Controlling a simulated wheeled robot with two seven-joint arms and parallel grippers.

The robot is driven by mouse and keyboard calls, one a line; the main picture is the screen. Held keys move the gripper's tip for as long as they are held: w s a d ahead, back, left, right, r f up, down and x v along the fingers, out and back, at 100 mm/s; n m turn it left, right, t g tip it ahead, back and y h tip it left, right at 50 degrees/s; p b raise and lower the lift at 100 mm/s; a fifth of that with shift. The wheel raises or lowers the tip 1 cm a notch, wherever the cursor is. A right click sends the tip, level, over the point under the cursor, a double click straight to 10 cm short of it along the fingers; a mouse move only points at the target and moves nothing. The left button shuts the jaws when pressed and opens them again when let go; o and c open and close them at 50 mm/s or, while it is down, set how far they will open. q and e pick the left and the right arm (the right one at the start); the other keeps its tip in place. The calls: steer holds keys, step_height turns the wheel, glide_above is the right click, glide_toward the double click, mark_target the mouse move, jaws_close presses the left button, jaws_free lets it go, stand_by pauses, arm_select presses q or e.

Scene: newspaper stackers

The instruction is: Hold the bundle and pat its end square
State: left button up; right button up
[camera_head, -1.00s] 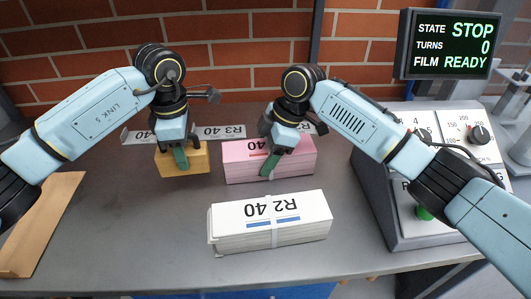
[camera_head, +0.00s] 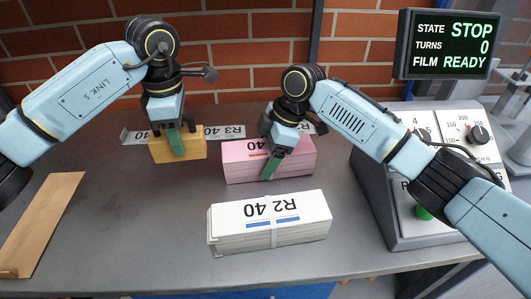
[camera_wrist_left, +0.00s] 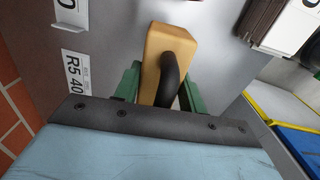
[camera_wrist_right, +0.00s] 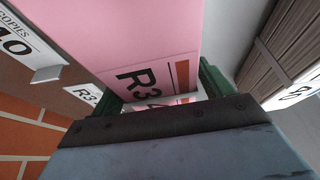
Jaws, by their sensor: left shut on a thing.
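A pink bundle (camera_head: 304,160) labelled R3 40 lies on the grey table at the back middle. My right gripper (camera_head: 270,160) is over its middle, with one green finger against the front face. In the right wrist view the bundle (camera_wrist_right: 150,35) lies between the fingers; how tightly they press is unclear. My left gripper (camera_head: 176,142) is shut on the black handle (camera_wrist_left: 175,75) of a yellow-orange block (camera_head: 197,150). The block is just left of the bundle's left end, with a small gap between them.
A white bundle (camera_head: 310,219) labelled R2 40 lies in front of the pink one. A control machine (camera_head: 400,225) stands at the right below a screen (camera_head: 447,45) reading STOP. A brown board (camera_head: 40,225) lies at the left. Label strips and a brick wall are behind.

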steer(key=shift+o, duration=0.7)
steer(key=v, duration=1.2)
steer(key=shift+r, duration=0.1)
